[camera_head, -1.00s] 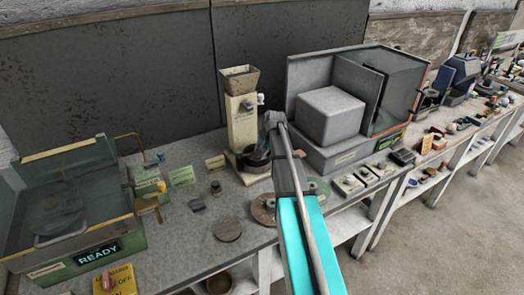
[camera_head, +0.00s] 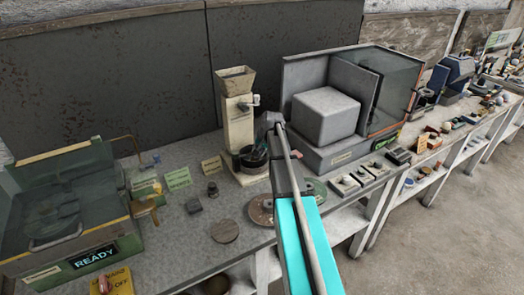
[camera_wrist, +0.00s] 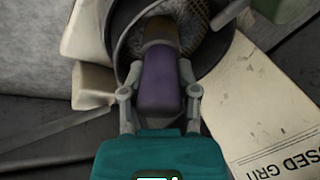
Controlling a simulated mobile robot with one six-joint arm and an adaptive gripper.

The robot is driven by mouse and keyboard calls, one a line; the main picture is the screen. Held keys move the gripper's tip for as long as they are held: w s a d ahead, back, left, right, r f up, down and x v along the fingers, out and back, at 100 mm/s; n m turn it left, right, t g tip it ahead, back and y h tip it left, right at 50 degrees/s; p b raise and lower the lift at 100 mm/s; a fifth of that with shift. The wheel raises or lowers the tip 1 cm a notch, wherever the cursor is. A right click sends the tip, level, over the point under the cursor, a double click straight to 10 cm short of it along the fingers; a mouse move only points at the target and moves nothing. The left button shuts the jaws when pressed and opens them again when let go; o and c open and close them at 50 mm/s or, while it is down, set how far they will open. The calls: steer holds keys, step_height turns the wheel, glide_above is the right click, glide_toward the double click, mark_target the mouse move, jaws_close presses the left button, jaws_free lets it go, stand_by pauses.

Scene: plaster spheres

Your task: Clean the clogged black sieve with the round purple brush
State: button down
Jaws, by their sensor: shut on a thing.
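The purple brush (camera_wrist: 160,85) is held between the two fingers of my gripper (camera_wrist: 161,72) in the wrist view. Its brown end points into the black sieve (camera_wrist: 122,48), a dark round rim with tan mesh inside. Whether the bristles touch the mesh is hidden by the brush itself. In the head view the sieve (camera_head: 250,158) is at the foot of a cream hopper machine (camera_head: 238,115). My gripper (camera_head: 268,124) is just right of that machine, above the sieve, and the brush cannot be made out there.
A grey cabinet with a large block (camera_head: 326,113) stands close on the right. Round discs (camera_head: 224,231) lie on the bench in front. A green box with a READY display (camera_head: 95,257) is at left. A printed card (camera_wrist: 265,135) lies beside the sieve.

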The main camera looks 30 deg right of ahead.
steer(key=shift+a, duration=0.5)
steer(key=shift+a, duration=0.1)
steer(key=shift+a, duration=0.8)
steer(key=shift+d, duration=0.2)
steer(key=shift+d, duration=0.75)
steer(key=shift+d, duration=0.15)
steer(key=shift+d, duration=0.75)
steer(key=shift+a+r+p, duration=0.7)
steer(key=shift+a+p, duration=0.05)
steer(key=shift+a, duration=0.15)
